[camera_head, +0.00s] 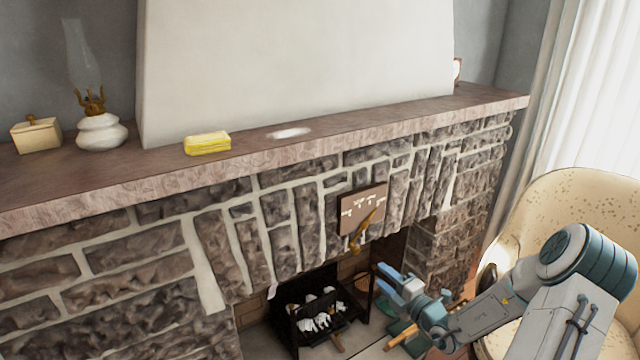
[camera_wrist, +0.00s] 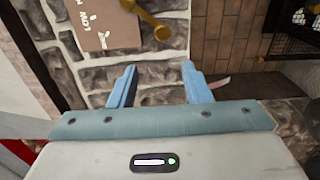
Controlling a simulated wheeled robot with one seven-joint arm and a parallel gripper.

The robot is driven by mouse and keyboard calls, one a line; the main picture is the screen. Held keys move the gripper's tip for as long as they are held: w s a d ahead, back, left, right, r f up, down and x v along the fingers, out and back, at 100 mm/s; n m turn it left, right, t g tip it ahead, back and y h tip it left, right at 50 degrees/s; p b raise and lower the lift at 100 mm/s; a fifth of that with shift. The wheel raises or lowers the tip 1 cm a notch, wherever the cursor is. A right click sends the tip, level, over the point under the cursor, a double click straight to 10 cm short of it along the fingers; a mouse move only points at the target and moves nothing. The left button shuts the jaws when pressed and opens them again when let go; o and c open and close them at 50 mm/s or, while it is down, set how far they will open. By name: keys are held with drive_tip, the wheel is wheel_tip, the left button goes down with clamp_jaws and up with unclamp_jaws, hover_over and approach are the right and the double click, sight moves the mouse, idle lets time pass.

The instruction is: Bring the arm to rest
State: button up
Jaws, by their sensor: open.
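My gripper (camera_head: 396,284) is open and empty, held out in front of the fireplace at the lower right of the head view. In the wrist view its two blue fingers (camera_wrist: 157,86) are spread apart with nothing between them, the stone wall behind them. My arm reaches in from the lower right, its elbow in front of the cream armchair (camera_head: 560,205).
The mantel (camera_head: 330,127) holds a yellow sponge (camera_head: 207,143), a white lamp (camera_head: 101,132), a small box (camera_head: 36,135) and a white patch (camera_head: 288,133). A grate (camera_head: 320,318) stands in the fireplace.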

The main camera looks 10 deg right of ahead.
drive_tip(key=s+a+r+n+g+y+p, duration=0.15)
drive_tip(key=s+a+r+n+g, duration=0.5)
drive_tip(key=n, duration=0.65)
drive_tip(key=s+a+r+n+g+y+p, duration=0.15)
drive_tip(key=s+a+r+n+g, duration=0.25)
drive_tip(key=s+a+n+g, duration=0.65)
drive_tip(key=s+d+r+n+t+h+p, duration=0.1)
drive_tip(key=s+r+n+h, duration=0.4)
drive_tip(key=n, duration=0.7)
drive_tip(key=s+d+r+n+t+h+p, duration=0.1)
drive_tip(key=s+d+r+n+h, duration=0.4)
drive_tip(key=n, duration=0.8)
drive_tip(key=shift+s+r+t+h, duration=0.2)
drive_tip(key=shift+s+t+h, duration=0.2)
drive_tip(key=shift+s+t, duration=0.55)
